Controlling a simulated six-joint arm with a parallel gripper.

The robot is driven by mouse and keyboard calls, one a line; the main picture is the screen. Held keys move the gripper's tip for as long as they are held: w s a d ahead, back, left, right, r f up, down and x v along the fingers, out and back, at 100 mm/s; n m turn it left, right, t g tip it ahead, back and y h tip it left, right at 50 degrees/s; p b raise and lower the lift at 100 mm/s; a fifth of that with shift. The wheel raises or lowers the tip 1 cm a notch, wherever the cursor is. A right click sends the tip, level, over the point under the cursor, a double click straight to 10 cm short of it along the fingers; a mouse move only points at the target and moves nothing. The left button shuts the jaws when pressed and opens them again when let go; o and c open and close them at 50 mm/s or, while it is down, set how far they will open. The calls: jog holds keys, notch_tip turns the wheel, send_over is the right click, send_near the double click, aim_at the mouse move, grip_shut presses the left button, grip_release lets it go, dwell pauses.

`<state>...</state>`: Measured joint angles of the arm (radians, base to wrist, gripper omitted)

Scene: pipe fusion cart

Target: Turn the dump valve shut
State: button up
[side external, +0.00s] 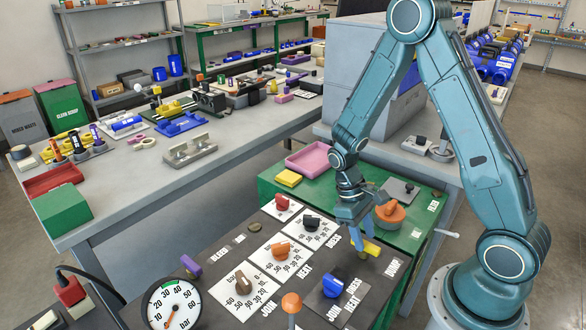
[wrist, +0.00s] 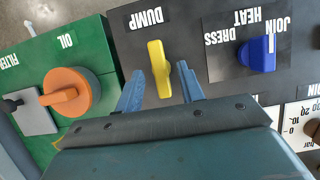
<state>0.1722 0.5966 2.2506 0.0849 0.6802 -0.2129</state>
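The dump valve's yellow lever handle (wrist: 159,70) is on the dark panel, below the DUMP label (wrist: 145,18) in the wrist view. It points nearly straight up and down in that picture. My gripper (wrist: 160,69) is open, one blue finger on each side of the handle, with a visible gap on both sides. In the side external view the yellow handle (side external: 371,247) shows just below my gripper (side external: 360,226), partly hidden by the fingers. I cannot tell the exact height of the fingertips over the panel.
A blue selector knob (wrist: 257,55) marked DRESS, HEAT, JOIN is to the right in the wrist view. An orange OIL cap (wrist: 70,92) on the green panel is to the left. Black, orange and brown knobs and a pressure gauge (side external: 174,306) share the cart top.

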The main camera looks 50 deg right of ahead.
jog(key=shift+s+f, duration=0.25)
jog(key=shift+f, duration=0.3)
grip_shut()
